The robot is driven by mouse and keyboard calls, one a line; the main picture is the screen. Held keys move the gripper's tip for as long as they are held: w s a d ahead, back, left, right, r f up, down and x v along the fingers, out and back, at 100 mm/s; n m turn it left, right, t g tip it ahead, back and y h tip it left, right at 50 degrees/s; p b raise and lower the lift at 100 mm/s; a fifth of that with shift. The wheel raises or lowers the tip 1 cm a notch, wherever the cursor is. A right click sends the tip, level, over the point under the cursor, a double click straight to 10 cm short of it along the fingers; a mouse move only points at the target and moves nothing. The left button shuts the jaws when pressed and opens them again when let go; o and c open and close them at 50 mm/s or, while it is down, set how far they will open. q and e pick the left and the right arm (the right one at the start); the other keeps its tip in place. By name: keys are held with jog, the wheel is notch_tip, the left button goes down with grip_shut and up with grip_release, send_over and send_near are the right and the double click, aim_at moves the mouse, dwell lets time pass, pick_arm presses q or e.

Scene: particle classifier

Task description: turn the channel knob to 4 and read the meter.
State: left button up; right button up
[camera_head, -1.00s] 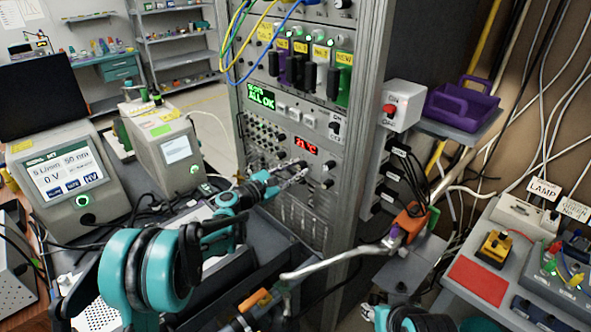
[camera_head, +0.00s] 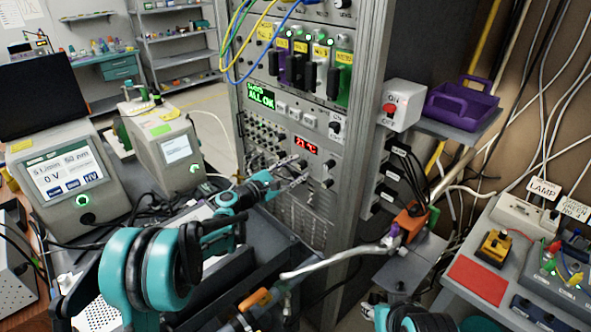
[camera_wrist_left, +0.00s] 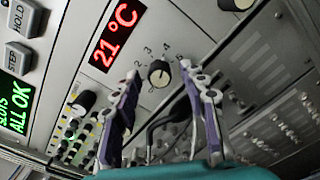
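A dark round knob with a pale top (camera_wrist_left: 158,73) sits on the grey rack panel, with the digits 2, 3 and 4 legible around it. I cannot tell which digit its mark points at. The red meter display (camera_wrist_left: 114,35) beside it reads 21 °C; it also shows in the head view (camera_head: 306,145). My left gripper (camera_head: 301,170) reaches the panel below this display. In the left wrist view its two purple-and-grey fingers are spread apart, one on each side of the knob, with nothing visibly held. Contact with the knob cannot be made out. My right gripper does not show.
A green ALL OK display (camera_head: 261,96) and several switches are on the rack. More knobs and jacks (camera_wrist_left: 75,130) lie close around the left gripper. An instrument with a screen (camera_head: 70,178) stands at left.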

pick_arm(q)
jog(key=v, duration=1.2)
jog(key=shift+r, duration=0.1)
jog(key=s+d+f+m+g+y, duration=0.25)
jog(key=s+m+g+y, duration=0.2)
jog(key=s+m, duration=0.7)
jog(key=s+a+f+m+y, duration=0.2)
jog(key=s+a+m+y, duration=0.1)
jog(key=s, duration=0.7)
jog(key=s+a+f+m+g+y, duration=0.1)
jog(key=s+a+f+m+y, duration=0.2)
jog(key=s+a, duration=0.4)
jog(key=s+m+y, duration=0.1)
jog(key=s+y, duration=0.1)
jog(key=s, duration=0.1)
jog(key=shift+s, duration=0.35)
jog(key=shift+f, duration=0.1)
dwell(0.9)
